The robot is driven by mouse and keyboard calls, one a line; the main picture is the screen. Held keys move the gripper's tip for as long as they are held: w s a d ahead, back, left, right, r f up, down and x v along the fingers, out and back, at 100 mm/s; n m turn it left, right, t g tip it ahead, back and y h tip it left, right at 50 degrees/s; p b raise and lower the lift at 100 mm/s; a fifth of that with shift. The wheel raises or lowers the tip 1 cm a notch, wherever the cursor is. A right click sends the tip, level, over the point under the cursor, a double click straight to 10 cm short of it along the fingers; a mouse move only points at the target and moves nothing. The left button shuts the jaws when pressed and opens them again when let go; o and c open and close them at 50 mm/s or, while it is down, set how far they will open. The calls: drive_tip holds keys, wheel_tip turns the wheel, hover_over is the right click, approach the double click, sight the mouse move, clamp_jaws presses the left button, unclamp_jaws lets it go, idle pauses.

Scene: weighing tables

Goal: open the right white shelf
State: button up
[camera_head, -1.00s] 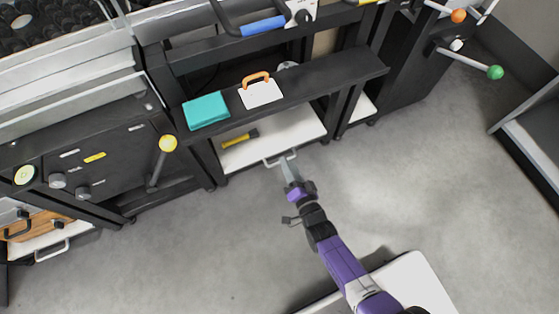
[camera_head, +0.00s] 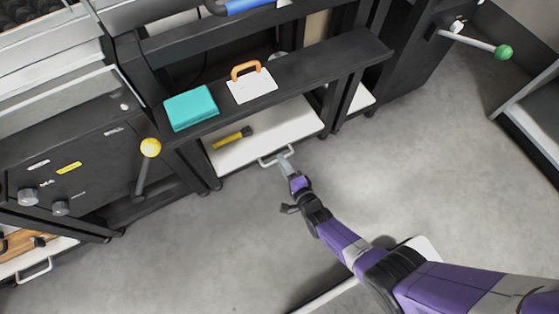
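The right white shelf (camera_head: 278,128) is a flat white board low under the black bench, with a yellow-and-black tool (camera_head: 231,138) lying on it. Its pale loop handle (camera_head: 268,161) sticks out at the front edge. My gripper (camera_head: 284,163) is at the right part of this handle, its grey fingers overlapping it. The fingers are too small and merged with the handle to tell whether they are shut on it. Another white shelf (camera_head: 62,248) with its own handle (camera_head: 36,271) is at the lower left.
The black bench top (camera_head: 310,72) carries a teal box (camera_head: 191,107) and a white board with an orange handle (camera_head: 248,80). A yellow-knobbed lever (camera_head: 150,148) stands left of the shelf. A green-knobbed lever (camera_head: 502,52) sticks out at the right. The grey floor (camera_head: 200,250) in front is clear.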

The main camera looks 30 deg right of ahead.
drive_tip(key=shift+b+x, duration=0.5)
drive_tip(key=shift+x, duration=0.8)
drive_tip(key=shift+c, duration=0.2)
clamp_jaws()
idle(0.4)
